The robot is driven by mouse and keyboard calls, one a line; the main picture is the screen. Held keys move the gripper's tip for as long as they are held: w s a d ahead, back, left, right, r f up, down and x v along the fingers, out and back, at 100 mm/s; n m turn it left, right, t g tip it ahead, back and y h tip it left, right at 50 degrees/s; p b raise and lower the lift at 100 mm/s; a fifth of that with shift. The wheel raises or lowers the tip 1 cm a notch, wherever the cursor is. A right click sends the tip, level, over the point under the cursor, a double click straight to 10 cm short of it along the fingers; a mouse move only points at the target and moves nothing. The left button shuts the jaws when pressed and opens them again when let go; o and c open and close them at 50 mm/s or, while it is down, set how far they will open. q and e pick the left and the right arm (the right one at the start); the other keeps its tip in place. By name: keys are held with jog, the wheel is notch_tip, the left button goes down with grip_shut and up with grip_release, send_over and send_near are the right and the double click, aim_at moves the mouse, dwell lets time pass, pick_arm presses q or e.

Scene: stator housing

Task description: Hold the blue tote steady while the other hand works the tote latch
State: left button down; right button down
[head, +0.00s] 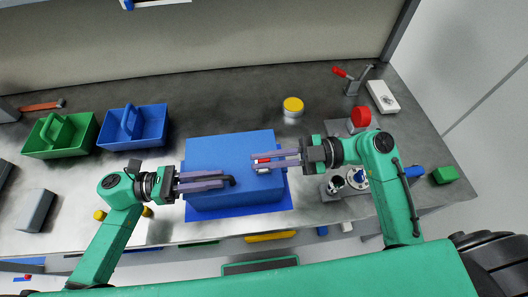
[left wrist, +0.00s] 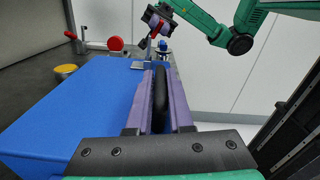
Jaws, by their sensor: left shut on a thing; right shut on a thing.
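The blue tote (head: 228,155), a closed box, sits on a blue mat (head: 272,207) at the middle of the bench. My left gripper (head: 232,181) is shut on the black handle on the tote's near side. In the left wrist view the black handle (left wrist: 161,95) stands between the two purple fingers, with the tote (left wrist: 75,110) to their left. My right gripper (head: 254,158) reaches in from the right, shut on the small red and pale tote latch (head: 263,162) near the tote's right side. The fingers partly cover the latch, so its exact position is unclear.
A green bin (head: 35,150) and a blue bin (head: 152,126) stand at left. A yellow-topped jar (head: 293,110) is behind the tote. A red-handled clamp (head: 353,86), a white tray (head: 389,106), a red cylinder (head: 361,115) and a green block (head: 445,174) lie at right.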

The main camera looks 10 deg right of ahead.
pick_arm(q)
jog(key=shift+f, duration=0.15)
pick_arm(e)
jog(key=shift+s+a+n, duration=0.1)
jog(key=shift+s+n, duration=0.2)
jog(key=shift+n, duration=0.1)
jog(key=c, duration=1.2)
grip_release()
jog(key=shift+c, duration=0.2)
jog(key=shift+d, duration=0.35)
jog(key=d, duration=1.1)
jog(key=shift+d, duration=0.3)
